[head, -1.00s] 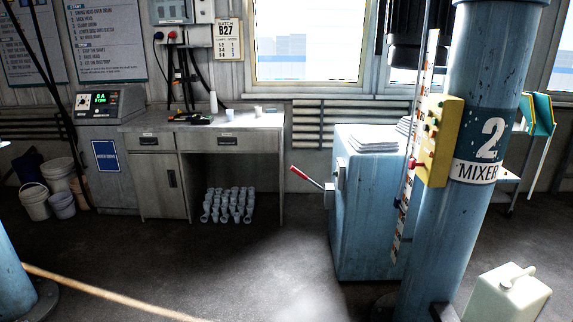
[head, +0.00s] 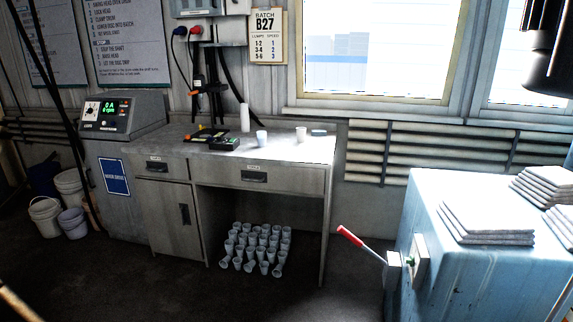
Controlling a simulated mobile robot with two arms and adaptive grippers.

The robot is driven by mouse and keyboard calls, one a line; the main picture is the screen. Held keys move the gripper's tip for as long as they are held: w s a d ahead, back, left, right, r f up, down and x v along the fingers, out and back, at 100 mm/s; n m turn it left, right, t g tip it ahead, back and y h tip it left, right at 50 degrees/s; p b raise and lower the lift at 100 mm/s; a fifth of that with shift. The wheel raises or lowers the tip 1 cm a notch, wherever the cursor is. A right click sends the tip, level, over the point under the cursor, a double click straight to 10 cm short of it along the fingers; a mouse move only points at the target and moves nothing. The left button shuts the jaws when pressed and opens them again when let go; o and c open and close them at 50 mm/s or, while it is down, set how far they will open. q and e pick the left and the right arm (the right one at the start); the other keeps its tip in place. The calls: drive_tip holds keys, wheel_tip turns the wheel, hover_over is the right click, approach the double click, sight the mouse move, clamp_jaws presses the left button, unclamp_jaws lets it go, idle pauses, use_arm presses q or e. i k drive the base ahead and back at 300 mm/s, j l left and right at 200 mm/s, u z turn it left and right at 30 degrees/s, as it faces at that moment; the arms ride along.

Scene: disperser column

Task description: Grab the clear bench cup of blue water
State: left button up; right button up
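A small pale bluish cup (head: 262,139) stands upright on the grey bench (head: 290,152), right of the middle of its top. It is too small to tell whether it is clear or has blue water in it. A second small cup (head: 301,134), whitish to beige, stands to its right near the back edge. Neither of my grippers shows in the view.
Tools and a dark device (head: 223,144) lie left of the cups, with a white bottle (head: 245,118) behind. Several cups (head: 255,248) stand under the bench. A blue cabinet (head: 480,265) with a red-handled lever (head: 350,237) stands at right. Floor before the bench is clear.

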sight(261, 135)
drive_tip(key=i+j+u, duration=0.1)
drive_tip(key=i, duration=0.55)
drive_tip(key=i+j+u, duration=0.15)
drive_tip(key=i, duration=0.55)
drive_tip(key=i+u, duration=0.15)
drive_tip(key=u, duration=0.25)
drive_tip(key=i+l+u, duration=0.15)
drive_tip(key=u, duration=0.25)
